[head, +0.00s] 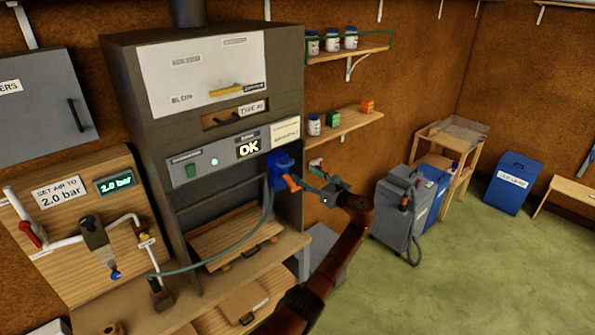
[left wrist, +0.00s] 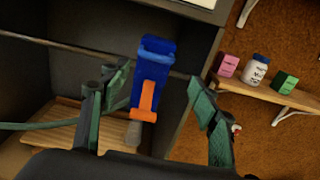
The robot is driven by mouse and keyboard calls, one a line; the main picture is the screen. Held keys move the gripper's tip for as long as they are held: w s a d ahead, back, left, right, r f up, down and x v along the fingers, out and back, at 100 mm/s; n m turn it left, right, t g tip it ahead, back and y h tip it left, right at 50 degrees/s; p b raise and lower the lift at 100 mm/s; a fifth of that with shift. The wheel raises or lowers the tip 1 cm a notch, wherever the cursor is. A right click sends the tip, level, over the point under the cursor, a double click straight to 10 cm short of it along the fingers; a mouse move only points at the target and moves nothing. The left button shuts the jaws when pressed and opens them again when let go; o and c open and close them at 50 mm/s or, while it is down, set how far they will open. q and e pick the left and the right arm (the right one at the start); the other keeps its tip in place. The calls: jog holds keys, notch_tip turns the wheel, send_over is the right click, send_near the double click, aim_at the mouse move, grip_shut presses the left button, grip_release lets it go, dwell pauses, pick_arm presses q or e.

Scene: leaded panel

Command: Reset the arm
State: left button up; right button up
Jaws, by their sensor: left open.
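My left gripper (head: 310,179) is open in front of the right side of the grey cabinet (head: 125,95). A blue tool or holder with an orange lever (head: 279,170) is at the cabinet's right front edge, with a green hose (head: 222,262) running from it. In the left wrist view, my open left gripper (left wrist: 157,82) has its green fingers apart on both sides of the blue piece (left wrist: 154,66) and its orange lever (left wrist: 145,100). I cannot tell how far in front of the fingers the piece is. My right gripper is not in view.
The cabinet panel shows a lit OK display (head: 249,148). A board on the left has a red-handled valve (head: 32,235) and a 2.0 bar readout (head: 115,183). Shelves with jars (head: 345,125) hang on the right. A grey machine (head: 395,215) and blue bin (head: 511,182) stand beyond; floor is open at lower right.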

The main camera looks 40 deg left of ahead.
pick_arm(q)
jog(key=shift+d, duration=1)
